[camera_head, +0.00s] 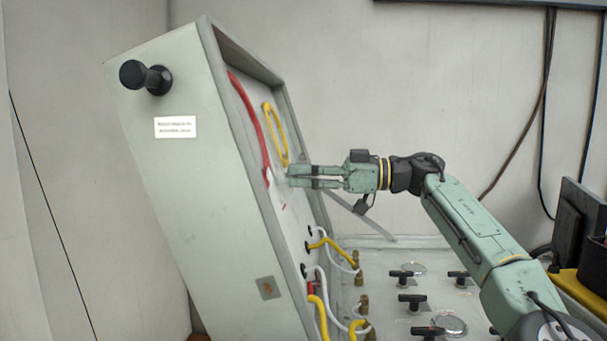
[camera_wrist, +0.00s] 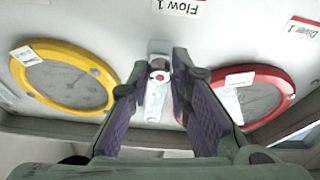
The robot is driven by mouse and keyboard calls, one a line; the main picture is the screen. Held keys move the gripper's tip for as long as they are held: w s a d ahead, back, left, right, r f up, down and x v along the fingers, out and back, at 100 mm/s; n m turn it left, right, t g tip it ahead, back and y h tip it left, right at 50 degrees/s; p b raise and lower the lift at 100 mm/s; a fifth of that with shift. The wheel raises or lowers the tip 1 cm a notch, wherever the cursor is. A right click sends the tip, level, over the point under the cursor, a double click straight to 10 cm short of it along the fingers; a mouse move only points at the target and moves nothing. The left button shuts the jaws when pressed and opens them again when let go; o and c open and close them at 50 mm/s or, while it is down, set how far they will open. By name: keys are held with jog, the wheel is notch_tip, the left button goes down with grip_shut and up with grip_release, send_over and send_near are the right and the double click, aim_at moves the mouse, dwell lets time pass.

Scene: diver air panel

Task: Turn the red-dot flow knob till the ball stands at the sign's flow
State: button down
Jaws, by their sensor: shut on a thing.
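The red-dot flow knob (camera_wrist: 159,76) is a small pale knob with a red dot, in the middle of the wrist view. My gripper (camera_wrist: 158,67) has one finger on each side of it and is shut on it. In the head view my gripper (camera_head: 290,176) reaches left to the face of the leaning panel (camera_head: 262,153), where the knob is hidden. A "Flow 1" sign (camera_wrist: 180,5) is at the top of the wrist view, partly cut off. I cannot make out the ball or a flow figure.
A yellow-rimmed gauge (camera_wrist: 107,75) lies left of the knob and a red-rimmed gauge (camera_wrist: 288,88) right of it in the wrist view. A "Diver 1" label (camera_wrist: 303,28) is at upper right. Yellow hoses (camera_head: 340,251) and black-handled valves (camera_head: 412,299) are below my arm.

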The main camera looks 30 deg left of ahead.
jog(key=shift+n, duration=0.3)
jog(key=shift+w+a+n+g+h, duration=0.1)
jog(key=shift+n+g+h, duration=0.4)
jog(key=shift+n, duration=1.05)
jog(key=shift+n+g+h, duration=0.4)
jog(key=shift+n+g, duration=0.2)
jog(key=shift+n, duration=1.35)
jog(key=c, duration=1.5)
grip_release()
jog(key=shift+o, duration=0.2)
jog(key=shift+m, duration=0.4)
